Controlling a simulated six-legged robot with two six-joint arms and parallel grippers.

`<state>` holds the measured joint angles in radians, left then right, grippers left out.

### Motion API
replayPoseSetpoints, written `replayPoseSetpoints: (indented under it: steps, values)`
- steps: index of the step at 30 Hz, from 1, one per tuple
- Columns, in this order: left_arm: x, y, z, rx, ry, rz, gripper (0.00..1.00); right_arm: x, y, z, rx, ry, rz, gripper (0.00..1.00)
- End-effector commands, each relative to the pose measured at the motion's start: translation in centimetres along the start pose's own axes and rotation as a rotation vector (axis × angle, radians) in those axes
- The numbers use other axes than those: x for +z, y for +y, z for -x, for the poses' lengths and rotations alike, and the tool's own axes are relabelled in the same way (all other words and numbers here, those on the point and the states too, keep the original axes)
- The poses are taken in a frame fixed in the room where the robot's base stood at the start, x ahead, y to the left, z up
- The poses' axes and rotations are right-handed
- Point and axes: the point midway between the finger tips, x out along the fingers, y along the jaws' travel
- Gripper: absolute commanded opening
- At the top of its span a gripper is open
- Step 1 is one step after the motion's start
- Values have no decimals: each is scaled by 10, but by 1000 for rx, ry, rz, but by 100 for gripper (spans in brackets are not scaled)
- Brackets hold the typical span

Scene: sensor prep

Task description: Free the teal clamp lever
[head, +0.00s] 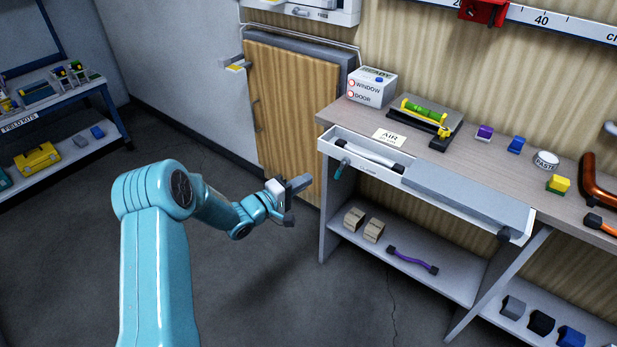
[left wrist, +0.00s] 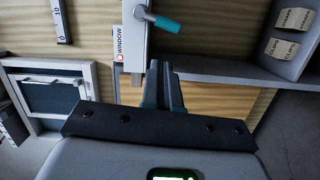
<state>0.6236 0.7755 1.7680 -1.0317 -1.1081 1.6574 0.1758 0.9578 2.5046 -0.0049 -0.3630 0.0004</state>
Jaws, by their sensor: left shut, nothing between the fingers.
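The teal clamp lever (head: 341,169) sticks out at the left end of the white drawer (head: 438,190) under the bench top. It also shows in the left wrist view (left wrist: 163,22), on a pale mount at the end of the white drawer. My left gripper (head: 300,184) is shut and empty, left of the lever and apart from it, over open floor. Its dark fingers (left wrist: 165,84) point toward the lever in the left wrist view, with a gap between. My right gripper is in neither view.
The drawer holds a white rod-like tool (head: 368,154) with dark ends. A green level (head: 424,112) and a white box (head: 372,86) stand on the bench (head: 500,158). Blocks and a purple-handled item (head: 412,260) lie on the shelf below. Floor in front is clear.

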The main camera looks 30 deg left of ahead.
Motion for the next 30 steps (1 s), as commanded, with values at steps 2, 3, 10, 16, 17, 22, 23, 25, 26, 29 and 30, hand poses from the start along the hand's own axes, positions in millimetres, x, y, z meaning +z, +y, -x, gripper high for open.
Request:
replayPoseSetpoints:
  steps: [2,3,10,16,17,22,23,25,26,29,30]
  values:
    - [0,1,15,-1,3,2,0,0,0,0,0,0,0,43]
    - [-1,1,23,-1,4,1,0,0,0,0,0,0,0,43]
    - [0,2,56,-1,2,1,0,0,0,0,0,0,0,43]
    - [-1,3,64,0,1,0,0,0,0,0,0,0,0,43]
    - [-1,3,65,0,1,0,0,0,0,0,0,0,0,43]
    - [-2,2,65,0,1,0,0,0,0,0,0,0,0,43]
    - [-2,2,65,0,1,0,0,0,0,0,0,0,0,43]
    - [-2,2,65,0,1,0,0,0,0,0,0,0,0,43]
    - [-2,2,65,0,1,0,0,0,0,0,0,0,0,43]
    - [-2,2,65,0,1,0,0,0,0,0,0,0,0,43]
    - [-2,2,65,0,1,0,0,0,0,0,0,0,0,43]
